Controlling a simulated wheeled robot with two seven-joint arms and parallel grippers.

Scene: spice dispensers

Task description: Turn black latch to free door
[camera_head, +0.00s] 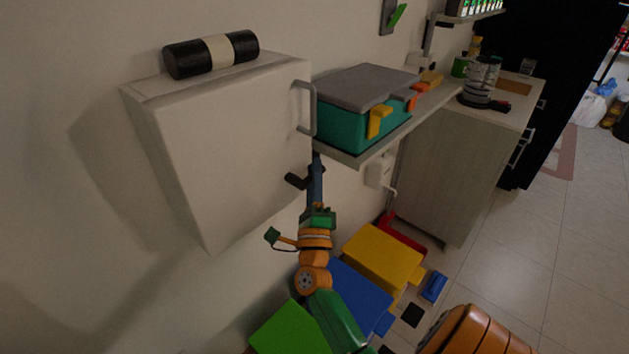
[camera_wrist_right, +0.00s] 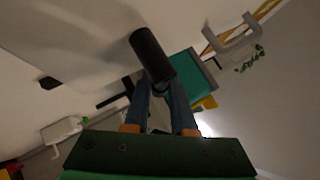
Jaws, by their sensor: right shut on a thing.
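A white cabinet (camera_head: 225,150) hangs on the wall, with its door closed as far as I can tell and a grey handle (camera_head: 306,108) on its right side. A black latch (camera_head: 296,181) shows below the handle, by the cabinet's lower right edge. My right gripper (camera_head: 317,172) reaches up to it from below. The exact contact is partly hidden. My left gripper is not in view.
A shelf (camera_head: 356,158) to the right bears a teal box (camera_head: 340,128) with a grey lid. A black and white roll (camera_head: 218,53) lies on the cabinet. Yellow (camera_head: 383,257), blue (camera_head: 358,296) and green (camera_head: 287,329) boxes stand below. Open floor lies right.

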